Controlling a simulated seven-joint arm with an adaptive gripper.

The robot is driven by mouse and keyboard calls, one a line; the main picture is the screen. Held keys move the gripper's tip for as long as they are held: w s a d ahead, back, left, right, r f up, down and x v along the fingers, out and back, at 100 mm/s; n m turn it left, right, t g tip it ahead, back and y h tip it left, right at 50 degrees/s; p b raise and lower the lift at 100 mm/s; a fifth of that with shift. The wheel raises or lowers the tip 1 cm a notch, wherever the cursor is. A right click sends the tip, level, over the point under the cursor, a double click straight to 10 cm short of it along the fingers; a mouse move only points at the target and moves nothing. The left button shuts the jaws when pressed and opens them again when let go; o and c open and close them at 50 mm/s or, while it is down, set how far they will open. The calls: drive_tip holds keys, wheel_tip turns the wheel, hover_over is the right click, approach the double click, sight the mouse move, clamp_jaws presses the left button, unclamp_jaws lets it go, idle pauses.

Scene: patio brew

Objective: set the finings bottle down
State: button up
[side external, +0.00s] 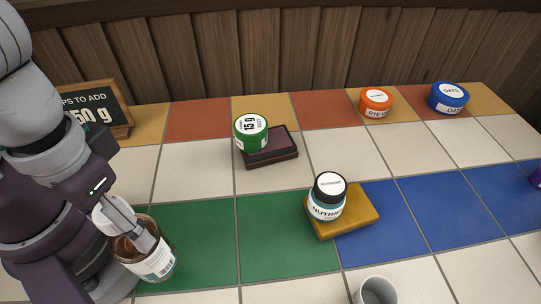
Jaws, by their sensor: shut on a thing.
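A brown bottle with a white cap and a white label (157,265), which I take to be the finings bottle, is at the lower left in the side external view. My gripper (146,240) is shut on it. The fingers cover part of its near side, and its label text is too small to read. The bottle tilts a little and is at the left end of the green tiles. I cannot tell whether its base touches the tiles.
A nutrient jar (327,201) stands on a yellow block (356,219). Orange (376,103) and blue (449,99) tubs, a chalkboard sign (104,111) and a white cup (377,291) stand around. Green tiles (205,232) between are clear.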

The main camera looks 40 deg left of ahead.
drive_tip(key=w+d, duration=0.3)
drive_tip(key=d, duration=0.4)
drive_tip(key=w+d+f, duration=0.1)
drive_tip(key=w+d, duration=0.2)
drive_tip(key=d, duration=0.4)
drive_tip(key=shift+w+f, duration=0.3)
drive_tip(key=shift+w+d+f, duration=0.1)
drive_tip(key=shift+d+f, duration=0.1)
drive_tip(key=shift+f, duration=1.6)
drive_tip(key=o, duration=1.3)
